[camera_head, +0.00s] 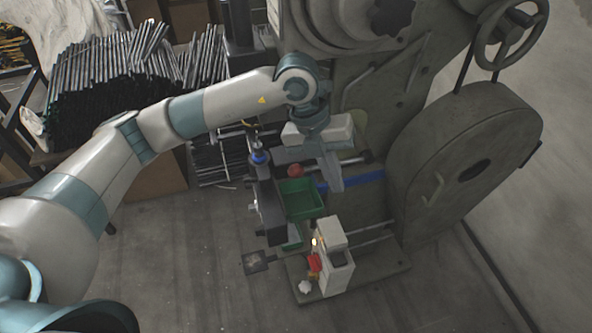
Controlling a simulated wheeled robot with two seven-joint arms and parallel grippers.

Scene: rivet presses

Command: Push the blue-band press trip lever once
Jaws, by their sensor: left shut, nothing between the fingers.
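The grey press (455,150) with a blue band (358,182) stands at the centre right. A red ball knob (296,171), apparently the end of the trip lever, shows just left of my gripper; the lever's shaft is hard to make out. My left gripper (334,186) reaches in from the left and points down in front of the press, shut and empty. It covers part of the blue band. The knob appears close beside its fingers, but I cannot tell whether they touch. My right gripper is not in view.
A green bin (302,199) sits below the knob. A white box with a lit lamp (333,262) stands on the press base. A flat plate (258,262) lies at floor level. Stacked metal rods (110,85) fill the upper left.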

